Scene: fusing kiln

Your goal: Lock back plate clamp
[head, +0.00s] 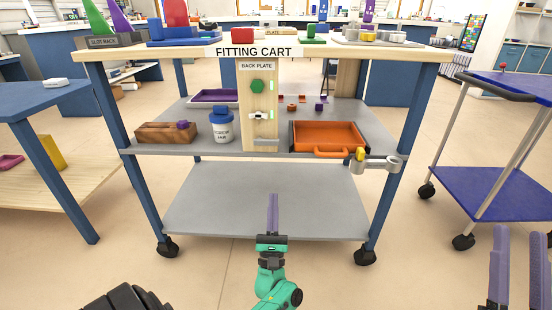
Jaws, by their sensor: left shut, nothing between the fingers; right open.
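The back plate (256,133) is an upright pale wooden panel under the front of the fitting cart, below a "BACK PLATE" label (257,66). A green hexagonal knob (257,86) sits on its upper part. A small white and dark fitting (258,115), perhaps the clamp, sits below the knob; its exact setting is too small to tell. My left gripper (272,202) points up in front of the cart, below the plate and apart from it, with its purple fingers together and empty. My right gripper (515,240) is at the lower right, fingers apart, empty, away from the plate.
The middle shelf (270,145) holds a wooden block (165,132), a white jar with a blue lid (221,125) and an orange tray (328,137). A ring bracket (378,165) juts out at right. The lower shelf (260,200) is bare. A blue trolley (500,195) stands right.

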